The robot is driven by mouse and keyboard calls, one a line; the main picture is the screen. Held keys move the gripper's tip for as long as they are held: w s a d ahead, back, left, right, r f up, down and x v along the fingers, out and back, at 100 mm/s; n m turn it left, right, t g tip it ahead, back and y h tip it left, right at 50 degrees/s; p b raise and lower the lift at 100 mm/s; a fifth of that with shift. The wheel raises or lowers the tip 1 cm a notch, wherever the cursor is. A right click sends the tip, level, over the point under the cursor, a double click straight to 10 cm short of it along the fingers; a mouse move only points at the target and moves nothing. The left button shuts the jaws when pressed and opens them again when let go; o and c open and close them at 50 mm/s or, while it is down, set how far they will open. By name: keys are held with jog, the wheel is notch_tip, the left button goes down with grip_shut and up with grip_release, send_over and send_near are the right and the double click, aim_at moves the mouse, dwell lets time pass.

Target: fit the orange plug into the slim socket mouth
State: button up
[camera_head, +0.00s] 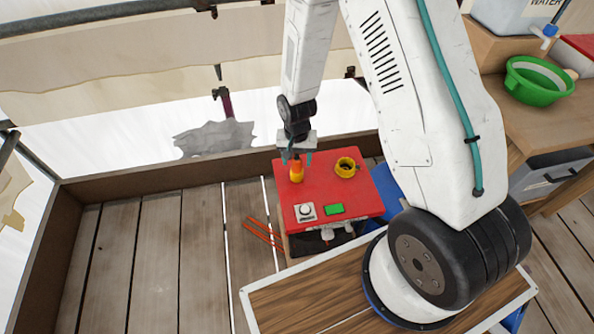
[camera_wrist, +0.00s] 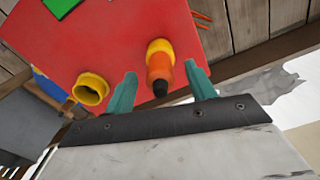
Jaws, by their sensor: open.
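The orange plug (camera_head: 297,172) stands on the red tabletop, below my gripper. In the wrist view the orange plug (camera_wrist: 160,69) has a yellow collar at its far end and a black tip towards me. My gripper (camera_head: 299,157) is open above it. In the wrist view the teal fingers of my gripper (camera_wrist: 161,70) appear on either side of the plug, with gaps on both sides. A yellow round socket with a dark mouth (camera_head: 346,167) stands to the right on the same tabletop. The yellow socket (camera_wrist: 91,89) is left of the fingers in the wrist view.
The red tabletop (camera_head: 330,190) also carries a white dial (camera_head: 305,212) and a green block (camera_head: 334,209) near its front edge. Orange rods (camera_head: 264,236) lie on the plank floor. A green basin (camera_head: 538,81) sits on a wooden bench at right.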

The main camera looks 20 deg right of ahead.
notch_tip(320, 180, down, 2)
jog(key=shift+f, duration=0.15)
jog(key=c, duration=1.1)
jog(key=shift+c, duration=0.2)
jog(key=shift+r, duration=0.2)
